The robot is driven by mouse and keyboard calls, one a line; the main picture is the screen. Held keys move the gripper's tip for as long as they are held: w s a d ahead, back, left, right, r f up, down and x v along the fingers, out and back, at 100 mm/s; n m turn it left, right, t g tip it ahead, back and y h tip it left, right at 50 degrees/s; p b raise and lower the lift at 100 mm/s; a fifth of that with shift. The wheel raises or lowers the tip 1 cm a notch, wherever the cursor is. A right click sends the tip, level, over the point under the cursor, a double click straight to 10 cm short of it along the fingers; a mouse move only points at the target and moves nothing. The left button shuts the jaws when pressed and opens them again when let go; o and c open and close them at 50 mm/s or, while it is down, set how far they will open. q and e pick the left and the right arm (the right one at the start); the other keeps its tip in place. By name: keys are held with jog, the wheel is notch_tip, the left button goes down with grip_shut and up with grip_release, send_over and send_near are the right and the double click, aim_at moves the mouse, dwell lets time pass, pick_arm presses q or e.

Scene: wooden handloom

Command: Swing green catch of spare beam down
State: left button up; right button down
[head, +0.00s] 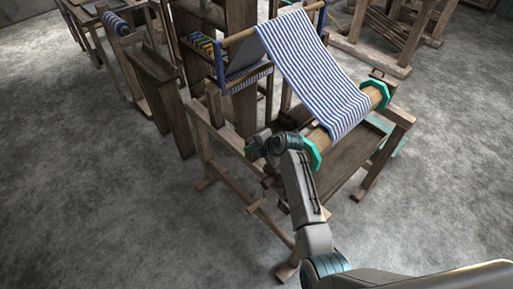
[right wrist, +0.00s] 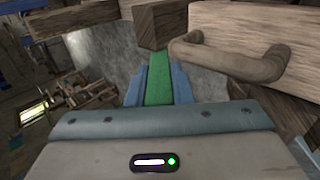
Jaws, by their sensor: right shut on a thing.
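My right gripper (right wrist: 159,85) is shut on the green catch (right wrist: 158,88), a narrow green bar between its two blue fingers in the right wrist view. The catch's far end is close below a square wooden beam end (right wrist: 159,24). In the head view my right gripper (head: 252,149) is at the left front of the loom, left of the cloth roller (head: 319,139) with its teal octagonal end discs. The catch is too small to make out there. My left gripper is not in view.
A curved wooden handle (right wrist: 225,58) on a thick timber lies just right of the fingers. Striped cloth (head: 310,65) runs down to the roller. The loom's wooden frame (head: 232,142) stands close around my gripper. Grey floor (head: 90,190) to the left is clear.

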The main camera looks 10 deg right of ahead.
jog(key=c, duration=1.3)
grip_release()
jog(key=b+v, duration=0.2)
jog(key=v, duration=0.7)
jog(key=shift+s+d+r, duration=0.1)
jog(key=shift+d+r, duration=0.05)
jog(key=shift+s+d+r+b, duration=0.3)
jog(key=shift+s+r, duration=0.1)
jog(key=shift+r, duration=0.15)
jog(key=shift+f, duration=0.1)
